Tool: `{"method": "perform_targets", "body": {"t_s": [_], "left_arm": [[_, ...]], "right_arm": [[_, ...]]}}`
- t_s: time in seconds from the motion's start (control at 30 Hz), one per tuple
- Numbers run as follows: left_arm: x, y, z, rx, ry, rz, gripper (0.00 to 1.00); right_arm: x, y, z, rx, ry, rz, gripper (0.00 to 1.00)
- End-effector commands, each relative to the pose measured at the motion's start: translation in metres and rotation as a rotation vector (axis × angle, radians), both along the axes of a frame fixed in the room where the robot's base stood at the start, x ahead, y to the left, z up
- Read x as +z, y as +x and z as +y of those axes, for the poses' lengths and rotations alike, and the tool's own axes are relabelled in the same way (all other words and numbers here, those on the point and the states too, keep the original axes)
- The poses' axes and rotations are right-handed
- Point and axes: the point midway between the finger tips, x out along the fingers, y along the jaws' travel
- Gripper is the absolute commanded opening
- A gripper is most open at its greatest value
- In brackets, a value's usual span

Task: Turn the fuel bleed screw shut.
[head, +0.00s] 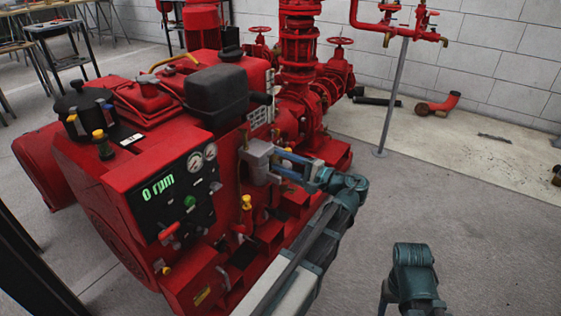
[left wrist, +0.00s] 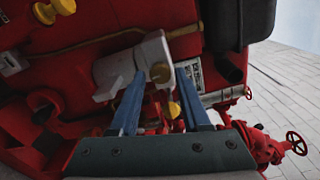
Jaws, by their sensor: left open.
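A grey block (head: 258,160) is mounted on the side of the red engine in the head view. It also shows in the left wrist view (left wrist: 118,70), where a small yellow knob (left wrist: 160,72) sits at its lower right end; I take this knob to be the fuel bleed screw. My left gripper (head: 279,163) is open at the block. My right gripper is not in view.
The red engine (head: 130,175) has a control panel (head: 175,195) reading 0 rpm. A black box (head: 215,92) stands just above the grey block. Another yellow-topped part (head: 246,202) is below it. Red pipes and valves (head: 300,60) rise behind. The floor at right is mostly clear.

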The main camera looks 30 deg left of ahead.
Motion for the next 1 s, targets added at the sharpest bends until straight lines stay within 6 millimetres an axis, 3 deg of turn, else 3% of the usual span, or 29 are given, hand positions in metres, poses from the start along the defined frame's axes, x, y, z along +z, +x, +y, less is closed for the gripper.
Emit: {"method": "perform_targets", "body": {"t_s": [0.4, 0.6, 1.0], "left_arm": [[0.000, -0.005, -0.087, -0.006, 0.000, 0.000, 0.47], [0.000, -0.008, -0.117, -0.005, -0.001, 0.000, 0.47], [0.000, -0.010, -0.131, -0.002, 0.000, 0.000, 0.47]], "right_arm": [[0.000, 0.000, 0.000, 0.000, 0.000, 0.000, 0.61], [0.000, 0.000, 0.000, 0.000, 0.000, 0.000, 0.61], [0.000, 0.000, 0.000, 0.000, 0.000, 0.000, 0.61]]}}
